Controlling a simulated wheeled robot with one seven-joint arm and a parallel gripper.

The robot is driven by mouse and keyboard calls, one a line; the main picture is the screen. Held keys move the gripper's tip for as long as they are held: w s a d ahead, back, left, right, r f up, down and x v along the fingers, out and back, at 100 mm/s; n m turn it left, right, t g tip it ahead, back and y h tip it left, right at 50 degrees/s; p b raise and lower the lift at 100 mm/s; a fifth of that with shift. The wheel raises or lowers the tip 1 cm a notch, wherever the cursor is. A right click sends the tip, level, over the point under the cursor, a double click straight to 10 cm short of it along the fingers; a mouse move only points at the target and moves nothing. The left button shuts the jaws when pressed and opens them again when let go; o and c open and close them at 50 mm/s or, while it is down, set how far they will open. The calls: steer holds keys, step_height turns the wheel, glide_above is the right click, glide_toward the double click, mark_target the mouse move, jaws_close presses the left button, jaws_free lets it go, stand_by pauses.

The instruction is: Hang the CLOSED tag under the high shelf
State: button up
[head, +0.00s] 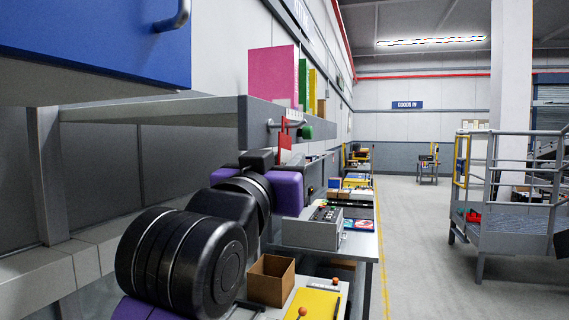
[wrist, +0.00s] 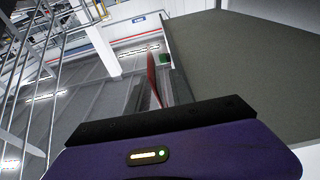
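The red tag (head: 285,150) stands upright in front of the grey high shelf's (head: 190,108) end, its narrow top near a small metal hook or rail (head: 271,124) at the shelf edge. I cannot tell whether the tag touches it. My gripper (head: 284,160) is below the shelf edge and appears shut on the tag's lower part; the fingertips are mostly hidden in the head view. In the wrist view the tag (wrist: 152,78) shows nearly edge-on between the fingers, beside the shelf's underside (wrist: 230,75). The tag's lettering cannot be read.
A green knob (head: 305,132) sits just right of the tag. Pink (head: 272,75), green and yellow upright items stand on the shelf. A blue cabinet (head: 95,35) overhangs at left. Below is a bench with a cardboard box (head: 271,280) and a grey control box (head: 312,230).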

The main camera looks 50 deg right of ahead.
steer(key=b+v, duration=0.3)
steer(key=v, duration=0.4)
steer(key=shift+a, duration=0.4)
steer(key=shift+s+f, duration=0.1)
